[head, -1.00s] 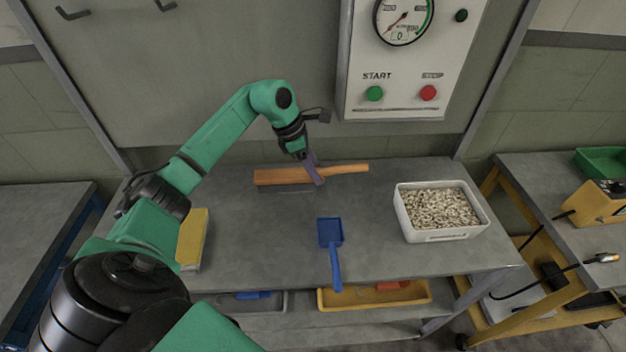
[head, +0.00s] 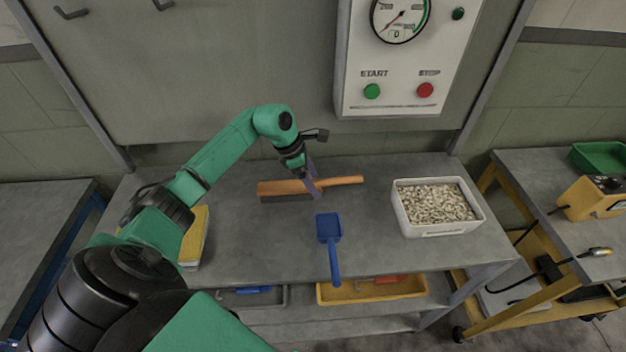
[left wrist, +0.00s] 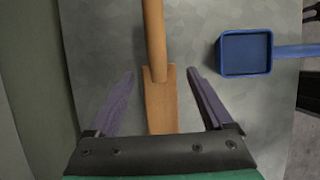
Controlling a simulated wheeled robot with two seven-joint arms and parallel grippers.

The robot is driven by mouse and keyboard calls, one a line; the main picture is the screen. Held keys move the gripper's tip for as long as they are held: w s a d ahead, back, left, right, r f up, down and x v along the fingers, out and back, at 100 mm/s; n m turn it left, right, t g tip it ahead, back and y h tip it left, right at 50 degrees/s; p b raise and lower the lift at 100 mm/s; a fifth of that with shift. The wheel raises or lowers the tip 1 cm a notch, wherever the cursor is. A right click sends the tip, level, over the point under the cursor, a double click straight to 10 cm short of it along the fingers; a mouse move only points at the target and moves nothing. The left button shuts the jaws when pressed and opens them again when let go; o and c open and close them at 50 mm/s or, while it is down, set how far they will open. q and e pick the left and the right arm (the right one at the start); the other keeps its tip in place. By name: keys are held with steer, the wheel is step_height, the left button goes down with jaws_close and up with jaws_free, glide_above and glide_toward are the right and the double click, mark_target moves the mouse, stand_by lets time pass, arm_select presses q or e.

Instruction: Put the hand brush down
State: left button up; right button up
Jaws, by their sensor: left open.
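The hand brush (head: 284,187) has an orange-brown wooden body and handle, with dark bristles below. It lies on the grey bench top (head: 380,250) near the back, its handle pointing right. My left gripper (head: 314,190) is over it, near where the handle meets the body. In the left wrist view the brush (left wrist: 161,105) runs between the two purple fingers of my left gripper (left wrist: 168,95), which are spread wide with a gap on each side. My right gripper is not in view.
A blue scoop (head: 329,228) lies just in front of the brush. A white tub of pale pellets (head: 400,212) stands right, and a yellow item (head: 196,235) lies left. A panel with START and STOP buttons (head: 395,60) hangs behind. Yellow (head: 340,295) and grey trays sit below.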

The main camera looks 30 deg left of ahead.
arm_select(q)
steer(key=b+v, duration=0.3)
steer(key=v, duration=0.9)
steer(key=shift+w+r, duration=0.1)
